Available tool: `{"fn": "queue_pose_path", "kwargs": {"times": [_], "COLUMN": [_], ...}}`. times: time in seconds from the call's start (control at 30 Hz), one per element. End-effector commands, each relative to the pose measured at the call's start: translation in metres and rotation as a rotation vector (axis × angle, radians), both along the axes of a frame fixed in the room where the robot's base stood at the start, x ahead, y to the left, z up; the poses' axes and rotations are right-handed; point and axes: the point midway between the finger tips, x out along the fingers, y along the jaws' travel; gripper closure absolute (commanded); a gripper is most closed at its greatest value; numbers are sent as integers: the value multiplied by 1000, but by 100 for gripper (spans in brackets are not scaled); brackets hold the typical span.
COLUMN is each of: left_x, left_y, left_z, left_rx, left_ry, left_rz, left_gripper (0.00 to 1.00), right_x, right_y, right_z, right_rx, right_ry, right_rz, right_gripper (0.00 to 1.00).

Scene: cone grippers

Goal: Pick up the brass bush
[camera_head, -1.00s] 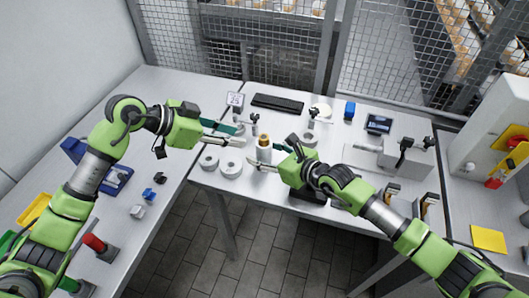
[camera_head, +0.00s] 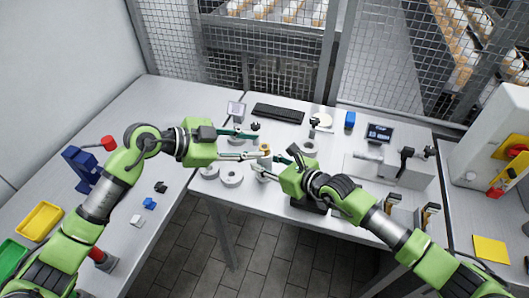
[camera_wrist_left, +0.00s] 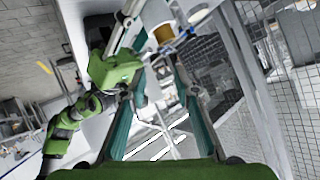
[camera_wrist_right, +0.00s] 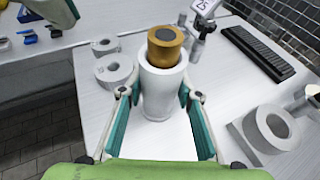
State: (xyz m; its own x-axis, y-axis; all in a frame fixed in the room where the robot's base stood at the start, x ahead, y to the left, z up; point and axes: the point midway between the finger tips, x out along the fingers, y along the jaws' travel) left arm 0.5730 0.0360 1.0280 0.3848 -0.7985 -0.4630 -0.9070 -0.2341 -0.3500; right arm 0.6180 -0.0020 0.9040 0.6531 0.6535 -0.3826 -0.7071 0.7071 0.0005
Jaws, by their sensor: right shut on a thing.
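The brass bush (camera_head: 265,149) sits upright on top of a white cylinder near the front of the middle table. In the right wrist view the bush (camera_wrist_right: 166,46) has a dark centre, and the white cylinder (camera_wrist_right: 162,92) stands below it. My right gripper (camera_wrist_right: 160,95) is shut on the white cylinder, one finger on each side, below the bush. My left gripper (camera_head: 259,144) is open, its fingers pointing right at the height of the bush. In the left wrist view the bush (camera_wrist_left: 165,35) shows ahead, near the fingertips; contact cannot be told.
Grey rings (camera_head: 231,175) lie left of the cylinder, and another ring (camera_head: 309,147) lies right of it. A keyboard (camera_head: 279,113) and a small display (camera_head: 380,132) are behind. Yellow (camera_head: 40,221) and green bins stand on the left table.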

Motion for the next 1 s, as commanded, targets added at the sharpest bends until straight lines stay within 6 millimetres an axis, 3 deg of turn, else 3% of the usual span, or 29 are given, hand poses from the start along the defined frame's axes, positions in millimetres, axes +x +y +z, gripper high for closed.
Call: {"fn": "queue_pose_path", "kwargs": {"times": [0.2,0.5,1.0], "left_x": [-6,-11,-13], "left_y": [-31,-60,-74], "left_z": [6,17,26], "left_rx": [-7,38,347], "left_ry": [-322,-771,-1405], "left_rz": [-119,-172,-62], "left_gripper": [72,72,72], "right_x": [0,0,0], "right_y": [0,0,0], "right_z": [0,-1,-1], "right_rx": [-1,-1,-1], "right_ry": [1,1,1], "right_rz": [0,0,0], "right_gripper": [91,91,91]}}
